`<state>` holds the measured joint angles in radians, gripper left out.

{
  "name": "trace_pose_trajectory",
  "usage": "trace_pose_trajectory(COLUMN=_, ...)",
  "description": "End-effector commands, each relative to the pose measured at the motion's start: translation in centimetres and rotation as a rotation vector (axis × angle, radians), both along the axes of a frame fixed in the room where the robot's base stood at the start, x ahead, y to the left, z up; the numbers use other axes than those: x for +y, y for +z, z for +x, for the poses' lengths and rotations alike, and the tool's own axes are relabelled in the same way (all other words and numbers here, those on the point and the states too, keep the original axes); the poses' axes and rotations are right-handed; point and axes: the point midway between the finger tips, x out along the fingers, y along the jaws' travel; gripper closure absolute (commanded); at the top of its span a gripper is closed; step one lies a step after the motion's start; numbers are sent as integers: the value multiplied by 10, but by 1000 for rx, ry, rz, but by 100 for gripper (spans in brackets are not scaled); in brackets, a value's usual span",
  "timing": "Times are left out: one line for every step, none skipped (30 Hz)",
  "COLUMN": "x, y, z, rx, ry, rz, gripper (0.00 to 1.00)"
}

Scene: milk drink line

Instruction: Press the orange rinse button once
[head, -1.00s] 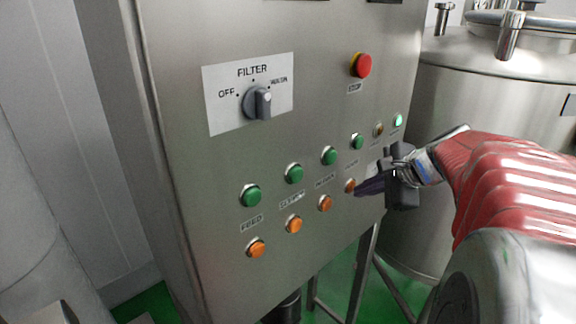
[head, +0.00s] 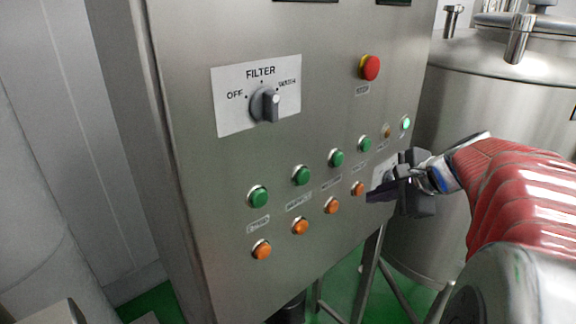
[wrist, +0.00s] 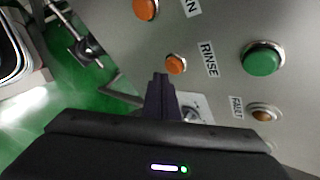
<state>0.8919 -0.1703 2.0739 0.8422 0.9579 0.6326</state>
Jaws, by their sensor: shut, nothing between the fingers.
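The orange rinse button (head: 357,188) is the rightmost orange one in the lower row of the steel panel. In the wrist view the orange rinse button (wrist: 176,64) sits beside the RINSE label (wrist: 208,59), with a green button (wrist: 262,58) on the label's other side. My gripper (head: 369,197) is shut and empty, its tip just right of and slightly below the rinse button. In the wrist view the closed fingertips (wrist: 160,78) point at the panel, with a small gap to the button.
Other orange buttons (head: 331,206) and green buttons (head: 337,158) line the panel. A red stop button (head: 370,67) and the FILTER knob (head: 265,104) are higher up. A steel tank (head: 480,120) stands behind my arm on the right.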

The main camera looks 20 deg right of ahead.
Motion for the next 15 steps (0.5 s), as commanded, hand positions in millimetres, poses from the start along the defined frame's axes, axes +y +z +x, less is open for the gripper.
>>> trace_pose_trajectory(x=0, y=0, z=0, rx=0, ry=0, rz=0, gripper=100)
trace_pose_trajectory(x=0, y=0, z=0, rx=0, ry=0, rz=0, gripper=100)
trace_pose_trajectory(x=-1, y=0, z=-1, rx=0, ry=-1, rz=1, gripper=100)
trace_pose_trajectory(x=-1, y=0, z=-2, rx=0, ry=-1, rz=0, gripper=100)
trace_pose_trajectory(x=-2, y=0, z=-3, rx=0, ry=-1, rz=0, gripper=100)
trace_pose_trajectory(x=-3, y=0, z=-6, rx=0, ry=-2, rz=-1, gripper=100)
trace_pose_trajectory(x=-4, y=0, z=-8, rx=0, ry=-2, rz=-1, gripper=100)
trace_pose_trajectory(x=-4, y=0, z=-10, rx=0, ry=-2, rz=-1, gripper=100)
trace_pose_trajectory(x=-5, y=0, z=-12, rx=1, ry=-3, rz=0, gripper=100)
trace_pose_trajectory(x=-6, y=0, z=-14, rx=1, ry=-2, rz=1, gripper=100)
trace_pose_trajectory(x=-6, y=0, z=-16, rx=1, ry=-2, rz=1, gripper=100)
trace_pose_trajectory(x=-8, y=0, z=-19, rx=1, ry=-3, rz=1, gripper=100)
trace_pose_trajectory(x=-8, y=0, z=-21, rx=1, ry=-3, rz=0, gripper=100)
trace_pose_trajectory(x=-9, y=0, z=-23, rx=0, ry=-3, rz=0, gripper=100)
trace_pose_trajectory(x=-10, y=0, z=-26, rx=1, ry=-3, rz=0, gripper=100)
